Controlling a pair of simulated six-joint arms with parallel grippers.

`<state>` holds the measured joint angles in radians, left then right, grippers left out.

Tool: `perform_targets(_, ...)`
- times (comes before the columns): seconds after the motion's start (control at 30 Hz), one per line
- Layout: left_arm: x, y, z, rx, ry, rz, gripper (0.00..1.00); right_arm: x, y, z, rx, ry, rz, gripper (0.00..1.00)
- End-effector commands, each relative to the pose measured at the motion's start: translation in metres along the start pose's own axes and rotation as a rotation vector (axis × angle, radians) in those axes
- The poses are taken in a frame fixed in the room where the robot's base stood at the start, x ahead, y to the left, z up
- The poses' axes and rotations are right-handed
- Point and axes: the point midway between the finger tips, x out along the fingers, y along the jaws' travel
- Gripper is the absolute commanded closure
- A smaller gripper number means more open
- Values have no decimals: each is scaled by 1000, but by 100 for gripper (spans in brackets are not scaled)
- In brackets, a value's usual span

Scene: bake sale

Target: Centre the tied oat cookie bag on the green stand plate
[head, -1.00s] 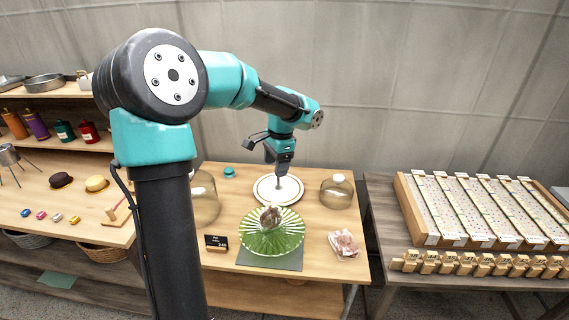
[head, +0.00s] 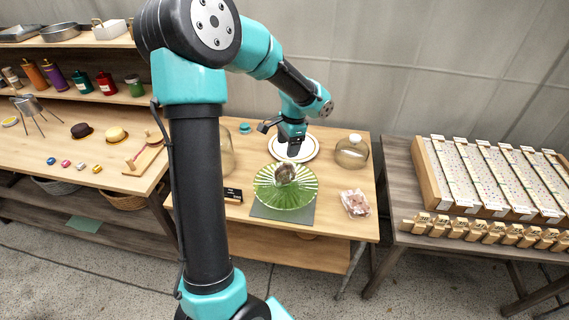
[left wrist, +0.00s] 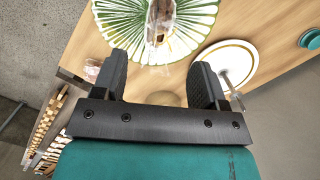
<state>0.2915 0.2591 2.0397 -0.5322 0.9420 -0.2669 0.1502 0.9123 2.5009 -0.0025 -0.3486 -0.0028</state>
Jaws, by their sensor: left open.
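The tied oat cookie bag (head: 286,172), clear with brown contents, rests on the green stand plate (head: 268,200), on the far side of its middle. In the left wrist view the bag (left wrist: 159,22) reaches from the upper part of the ribbed green plate (left wrist: 120,28) toward its near rim. My left gripper (head: 292,153) is just behind the bag, in front of the white plate. In the left wrist view its fingers (left wrist: 163,78) are apart with nothing between them, and the bag lies beyond the tips. My right gripper is not in view.
A white round plate (head: 311,148) is behind the gripper. A glass dome (head: 351,153) stands at right, another glass piece (head: 227,160) at left. A pinkish bag (head: 355,204) lies right of the green plate, a small black sign (head: 232,195) left of it.

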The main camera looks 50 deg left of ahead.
Motion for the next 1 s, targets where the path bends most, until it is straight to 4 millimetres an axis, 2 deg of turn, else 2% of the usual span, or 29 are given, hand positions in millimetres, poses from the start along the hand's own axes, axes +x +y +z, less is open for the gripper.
perform_targets(0.3, 50, 0, 0, 1, -3, 2, 34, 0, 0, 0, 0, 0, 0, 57)
perform_targets(0.5, 74, 0, 0, 1, -2, 1, 34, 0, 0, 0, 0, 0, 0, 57)
perform_targets(0.67, 82, 0, 0, 0, 1, 0, 34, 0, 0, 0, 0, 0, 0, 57)
perform_targets(0.93, 82, 0, 0, 0, 1, 0, 34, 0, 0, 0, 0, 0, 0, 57)
perform_targets(1.0, 82, 0, 0, 0, 1, 0, 40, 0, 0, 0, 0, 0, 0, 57)
